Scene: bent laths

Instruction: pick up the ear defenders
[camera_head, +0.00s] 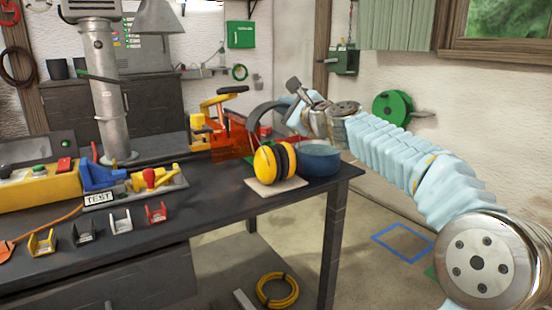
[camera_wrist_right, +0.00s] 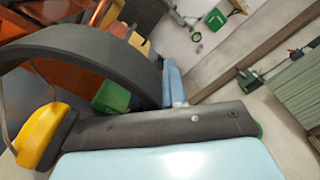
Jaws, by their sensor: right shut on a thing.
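The ear defenders have yellow cups (camera_head: 266,164) with black cushions and a dark arched headband (camera_head: 258,113). They are upright at the cream pad (camera_head: 276,187) near the bench's right end; I cannot tell whether the cups touch it. My right gripper (camera_head: 289,102) has come in from the right and is shut on the headband near its top. In the right wrist view the headband (camera_wrist_right: 95,50) curves up to the pale blue fingers (camera_wrist_right: 173,82), and one yellow cup (camera_wrist_right: 42,136) shows at lower left. The exact contact is partly hidden. My left gripper is out of view.
A dark blue bowl (camera_head: 319,160) stands right behind the cups. An orange-red tool (camera_head: 232,138) is close on the left. Small coloured holders (camera_head: 120,220) line the front of the dark bench (camera_head: 215,215). Open floor lies right of the bench.

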